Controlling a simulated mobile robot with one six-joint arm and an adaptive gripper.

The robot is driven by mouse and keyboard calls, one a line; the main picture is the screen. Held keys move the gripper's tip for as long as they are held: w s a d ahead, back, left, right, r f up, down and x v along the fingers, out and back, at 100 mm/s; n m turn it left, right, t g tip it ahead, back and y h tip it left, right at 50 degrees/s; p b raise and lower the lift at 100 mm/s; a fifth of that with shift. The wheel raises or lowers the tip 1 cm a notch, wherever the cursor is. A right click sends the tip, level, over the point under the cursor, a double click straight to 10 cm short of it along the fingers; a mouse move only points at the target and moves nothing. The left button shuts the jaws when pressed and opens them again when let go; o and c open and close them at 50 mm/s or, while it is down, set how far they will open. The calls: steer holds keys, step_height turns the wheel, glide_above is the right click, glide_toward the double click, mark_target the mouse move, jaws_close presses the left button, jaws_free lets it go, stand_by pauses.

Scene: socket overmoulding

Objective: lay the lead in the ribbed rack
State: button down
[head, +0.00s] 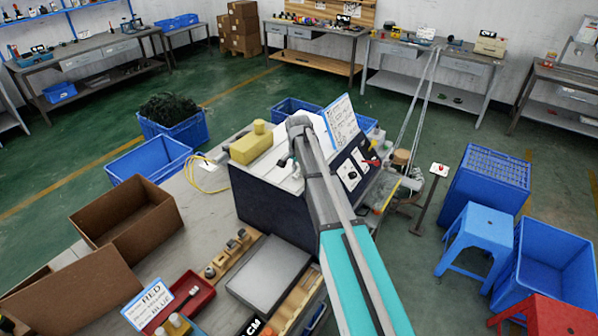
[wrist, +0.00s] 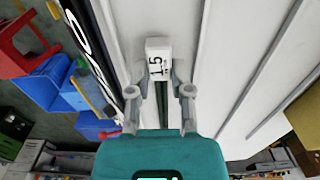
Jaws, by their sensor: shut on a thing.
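In the head view my arm reaches over the dark-sided machine (head: 275,190), and the fingers and the held block are mostly hidden. A wooden rack (head: 217,266) with dark parts in its slots lies at the front of the bench. A second slotted wooden strip (head: 298,302) lies right of it; I cannot tell which is the ribbed rack.
A grey flat plate (head: 268,272) lies between the wooden pieces. A red tray (head: 190,298), signs and open cardboard boxes (head: 128,215) are on the left. A yellow cable (head: 203,178) lies behind the boxes. Blue stools and crates (head: 543,262) stand at the right.

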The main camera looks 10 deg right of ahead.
steer(key=shift+f, duration=0.1)
stand_by(0.3)
steer(key=shift+c, duration=2.3)
jaws_free()
